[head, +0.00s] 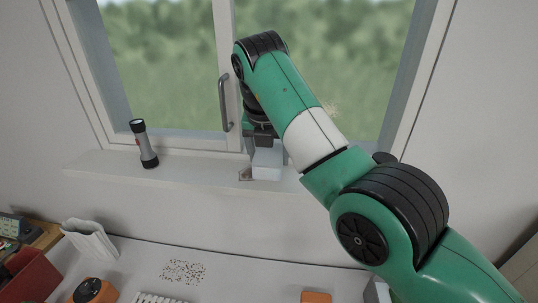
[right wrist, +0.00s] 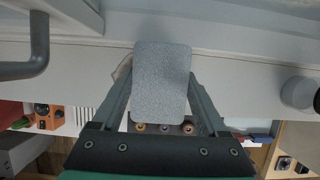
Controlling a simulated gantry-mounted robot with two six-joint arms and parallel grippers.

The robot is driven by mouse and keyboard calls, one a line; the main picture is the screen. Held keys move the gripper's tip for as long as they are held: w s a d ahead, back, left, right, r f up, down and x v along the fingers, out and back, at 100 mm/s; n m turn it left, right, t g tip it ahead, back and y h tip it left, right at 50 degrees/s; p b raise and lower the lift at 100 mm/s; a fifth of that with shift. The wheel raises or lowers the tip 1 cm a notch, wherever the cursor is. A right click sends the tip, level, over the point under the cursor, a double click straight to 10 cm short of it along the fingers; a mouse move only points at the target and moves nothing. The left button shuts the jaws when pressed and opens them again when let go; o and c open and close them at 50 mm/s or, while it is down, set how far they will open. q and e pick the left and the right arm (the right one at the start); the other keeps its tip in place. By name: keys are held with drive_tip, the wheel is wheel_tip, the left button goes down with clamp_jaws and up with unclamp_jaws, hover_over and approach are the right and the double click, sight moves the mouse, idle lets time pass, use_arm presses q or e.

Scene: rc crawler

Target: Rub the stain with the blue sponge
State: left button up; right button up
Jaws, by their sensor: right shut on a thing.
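My right gripper (head: 263,140) is at the window sill, in the middle of the head view, pointing down. It is shut on a pale blue-grey block, the sponge (head: 267,163), which also shows between the fingers in the right wrist view (right wrist: 162,80). The sponge is at the sill; I cannot tell whether it touches. A patch of brown specks (head: 183,272) lies on the table below. I cannot tell which mark is the stain. My left gripper is not in view.
A flashlight (head: 144,143) stands on the sill to the left. The window handle (head: 225,104) is close to my right gripper. A white crumpled container (head: 90,240), an orange-black object (head: 93,291) and a red bin (head: 30,277) are on the table at lower left.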

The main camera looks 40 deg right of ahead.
sight(254, 159)
drive_tip(key=shift+f+b, duration=1)
drive_tip(key=shift+f, duration=0.1)
drive_tip(key=shift+w+r+p, duration=0.1)
drive_tip(key=shift+r+p, duration=0.15)
drive_tip(key=shift+p, duration=0.25)
drive_tip(key=w+a+p, duration=0.2)
drive_tip(key=p, duration=0.4)
drive_tip(key=shift+w+r, duration=0.15)
drive_tip(key=shift+w, duration=0.05)
drive_tip(key=shift+w+a+p, duration=0.1)
drive_tip(key=shift+p, duration=0.4)
drive_tip(key=shift+w+f, duration=0.1)
drive_tip(key=shift+f, duration=0.25)
drive_tip(key=shift+f, duration=0.1)
